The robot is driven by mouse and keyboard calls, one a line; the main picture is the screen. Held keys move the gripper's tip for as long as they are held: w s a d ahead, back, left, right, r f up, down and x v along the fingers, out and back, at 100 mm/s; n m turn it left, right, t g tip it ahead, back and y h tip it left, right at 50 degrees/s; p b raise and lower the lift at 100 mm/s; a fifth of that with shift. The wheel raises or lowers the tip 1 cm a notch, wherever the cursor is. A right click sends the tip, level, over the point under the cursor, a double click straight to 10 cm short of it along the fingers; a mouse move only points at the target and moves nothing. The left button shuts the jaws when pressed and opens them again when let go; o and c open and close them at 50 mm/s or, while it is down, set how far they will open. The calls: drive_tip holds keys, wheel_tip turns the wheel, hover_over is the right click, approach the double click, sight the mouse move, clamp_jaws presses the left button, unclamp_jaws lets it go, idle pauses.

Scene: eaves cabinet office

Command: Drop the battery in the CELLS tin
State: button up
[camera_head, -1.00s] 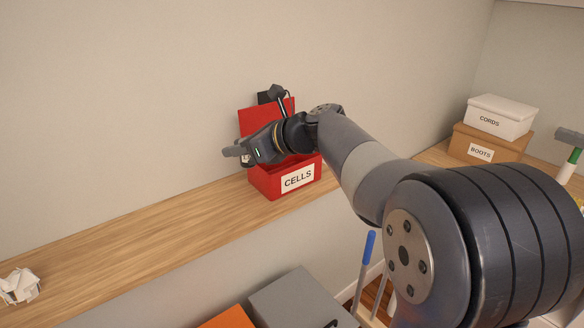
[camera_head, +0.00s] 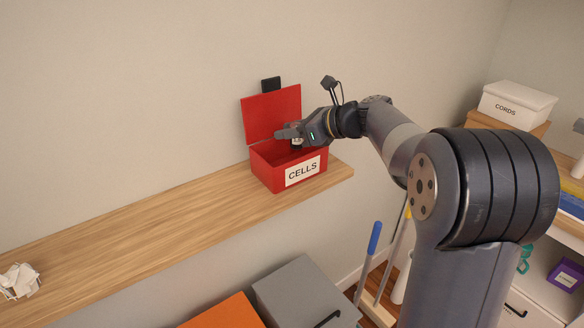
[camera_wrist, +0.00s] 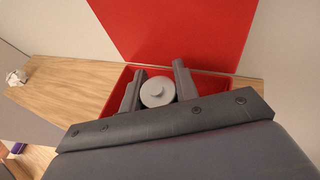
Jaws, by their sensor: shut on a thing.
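The red CELLS tin (camera_head: 289,172) stands on the wooden shelf with its lid (camera_head: 272,115) raised at the back. My gripper (camera_head: 284,139) is over the tin's opening, reaching in from the right. In the wrist view, my gripper (camera_wrist: 157,88) is shut on the battery (camera_wrist: 158,92), a round grey end with a small nub between the two fingers. The red tin walls (camera_wrist: 212,85) show around and beyond it. In the head view the battery is mostly hidden by the fingers. How far it is above the tin floor I cannot tell.
The wooden shelf (camera_head: 150,231) is clear left of the tin up to a crumpled paper (camera_head: 19,281). A grey box (camera_head: 304,297) and an orange box (camera_head: 226,314) stand below. A white CORDS box (camera_head: 516,105) is at the right.

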drive_tip(key=shift+f+b, duration=0.45)
drive_tip(key=shift+f, duration=0.35)
drive_tip(key=o, duration=1.1)
drive_tip(key=b+v, duration=0.1)
drive_tip(key=v, duration=0.9)
drive_tip(key=shift+s+d+r+b, duration=0.15)
drive_tip(key=shift+d+b, duration=0.15)
drive_tip(key=shift+b, duration=0.1)
